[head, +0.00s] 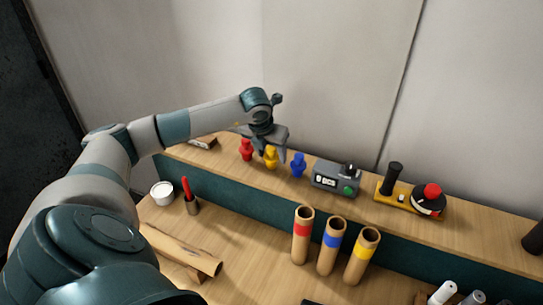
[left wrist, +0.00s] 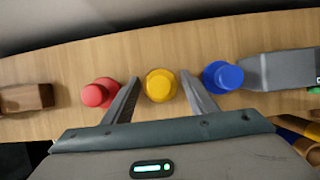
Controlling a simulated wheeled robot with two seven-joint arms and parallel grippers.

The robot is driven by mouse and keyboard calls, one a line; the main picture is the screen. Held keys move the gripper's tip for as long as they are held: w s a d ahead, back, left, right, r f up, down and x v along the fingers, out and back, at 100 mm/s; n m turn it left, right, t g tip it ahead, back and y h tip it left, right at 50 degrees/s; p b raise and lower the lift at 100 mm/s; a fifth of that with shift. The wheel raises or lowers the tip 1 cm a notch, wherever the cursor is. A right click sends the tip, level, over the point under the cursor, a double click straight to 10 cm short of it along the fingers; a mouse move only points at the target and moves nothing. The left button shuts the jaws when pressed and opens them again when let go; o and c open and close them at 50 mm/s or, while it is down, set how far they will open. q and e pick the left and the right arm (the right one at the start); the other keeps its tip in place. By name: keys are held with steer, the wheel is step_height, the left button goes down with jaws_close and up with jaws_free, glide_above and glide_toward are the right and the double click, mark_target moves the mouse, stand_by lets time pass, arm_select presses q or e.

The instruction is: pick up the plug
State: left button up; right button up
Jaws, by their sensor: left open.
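Three plugs stand in a row on the raised wooden shelf: a red plug (head: 246,150), a yellow plug (head: 271,157) and a blue plug (head: 298,165). My left gripper (head: 267,150) is open over the yellow plug. In the left wrist view the yellow plug (left wrist: 160,85) lies between the two open fingers (left wrist: 160,79), seen from above. The red plug (left wrist: 99,92) is outside the left finger and the blue plug (left wrist: 221,77) outside the right finger. My right gripper is not in view.
A grey box with a display (head: 336,178) stands right of the blue plug, and a yellow-based device (head: 410,197) further right. A wooden block (head: 203,142) lies left of the red plug. Three banded tubes (head: 332,245) stand on the lower bench. A wall rises behind the shelf.

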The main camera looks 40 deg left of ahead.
arm_select(q)
steer(key=shift+c, duration=0.3)
steer(key=c, duration=0.8)
steer(key=shift+r, duration=0.1)
steer(key=shift+r+b, duration=0.45)
steer(key=shift+r, duration=0.1)
step_height(320, 180, up, 8)
steer(key=b, duration=0.3)
steer(key=shift+f, duration=0.1)
steer(key=shift+r, duration=0.5)
